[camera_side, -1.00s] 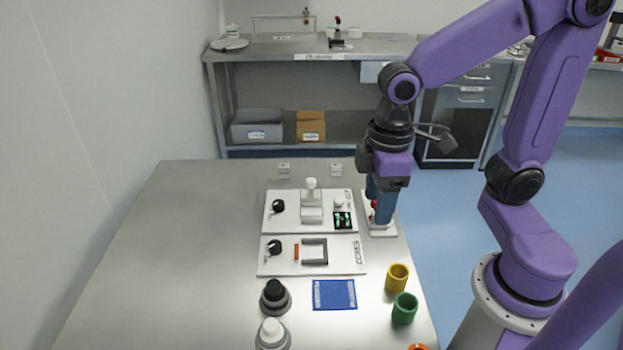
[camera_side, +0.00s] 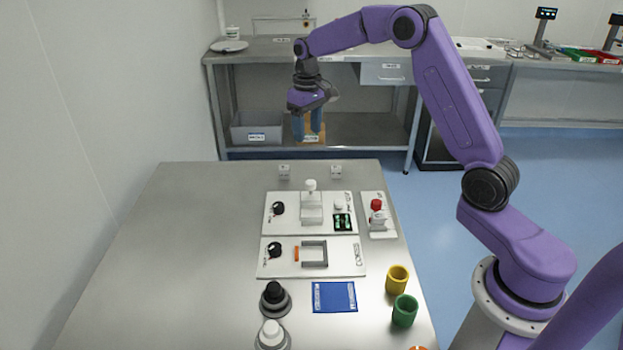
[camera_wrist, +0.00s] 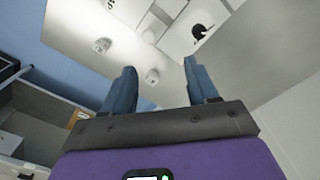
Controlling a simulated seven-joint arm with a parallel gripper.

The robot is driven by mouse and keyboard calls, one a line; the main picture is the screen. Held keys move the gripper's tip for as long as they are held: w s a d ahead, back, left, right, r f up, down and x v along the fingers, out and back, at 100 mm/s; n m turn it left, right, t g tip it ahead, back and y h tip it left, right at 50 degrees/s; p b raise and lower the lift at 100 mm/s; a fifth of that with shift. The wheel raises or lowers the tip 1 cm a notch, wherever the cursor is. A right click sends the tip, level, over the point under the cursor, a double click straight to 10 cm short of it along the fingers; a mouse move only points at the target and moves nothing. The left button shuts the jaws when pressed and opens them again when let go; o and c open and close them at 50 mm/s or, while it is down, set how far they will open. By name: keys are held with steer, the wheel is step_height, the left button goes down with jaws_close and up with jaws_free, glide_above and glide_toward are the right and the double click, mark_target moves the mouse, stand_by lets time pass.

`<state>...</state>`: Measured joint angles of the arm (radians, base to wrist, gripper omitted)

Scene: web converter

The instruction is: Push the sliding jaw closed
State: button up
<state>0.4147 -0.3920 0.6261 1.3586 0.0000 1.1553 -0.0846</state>
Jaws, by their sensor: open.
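The upper white board (camera_side: 335,225) carries a metal block (camera_side: 311,208) with a white knob on top, a black dial and a small green-lit panel. The lower white board (camera_side: 340,268) carries a grey square frame (camera_side: 325,253) with an orange piece (camera_side: 297,253) at its left side. I cannot tell for sure which part is the sliding jaw. My gripper (camera_side: 307,132) is open and empty, raised high beyond the table's back edge, apart from both boards. In the wrist view, my gripper (camera_wrist: 160,67) has its fingers spread, with part of the upper board (camera_wrist: 180,45) at the top.
A red button unit (camera_side: 377,217) stands right of the upper board. Black and white knobs (camera_side: 273,294) (camera_side: 271,332), a blue card (camera_side: 334,296), and yellow and green cups (camera_side: 397,278) (camera_side: 404,309) are in front. The table's left side is clear.

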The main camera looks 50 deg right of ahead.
mark_target(311, 182)
steer(key=shift+m, duration=0.4)
steer(key=d+f, duration=0.1)
steer(key=f, duration=0.5)
steer(key=d+f, duration=0.1)
steer(key=f, duration=0.5)
steer(key=w+f, duration=0.1)
steer(key=f, duration=0.5)
steer(key=shift+w+d+f, duration=0.1)
steer(key=shift+d, duration=0.3)
